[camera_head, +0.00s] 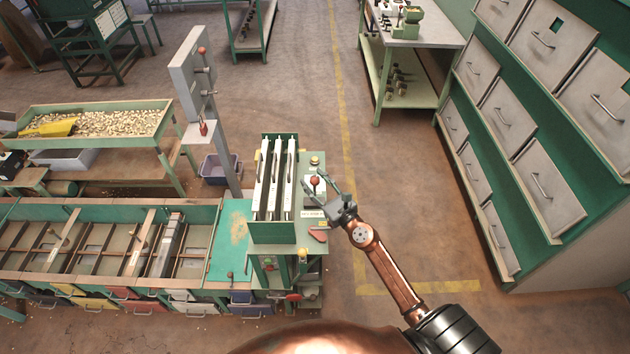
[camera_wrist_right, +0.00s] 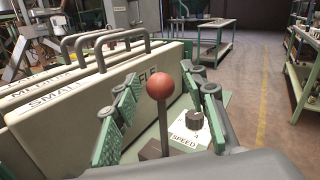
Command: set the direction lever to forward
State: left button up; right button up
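A lever with a red ball knob (camera_head: 315,180) stands on the green machine top, right of the upright panels. In the right wrist view its red ball (camera_wrist_right: 160,86) sits on a dark, nearly upright rod. My right gripper (camera_head: 322,184) is at the lever. In its wrist view the open fingers (camera_wrist_right: 163,112) stand on either side of the rod, with visible gaps. A dial (camera_wrist_right: 194,120) with a plate reading "SPEED" is just beyond the right finger. The lever's position markings cannot be read. My left gripper is not in view.
Cream panels with handles (camera_wrist_right: 85,90) stand close on the left in the wrist view. A grey post (camera_head: 190,80) with red-knobbed controls rises further left. A red paddle-shaped part (camera_head: 317,235) lies nearer. Grey drawers (camera_head: 540,170) line the right; the floor between is clear.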

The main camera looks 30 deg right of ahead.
jog(key=shift+c, duration=0.7)
grip_shut()
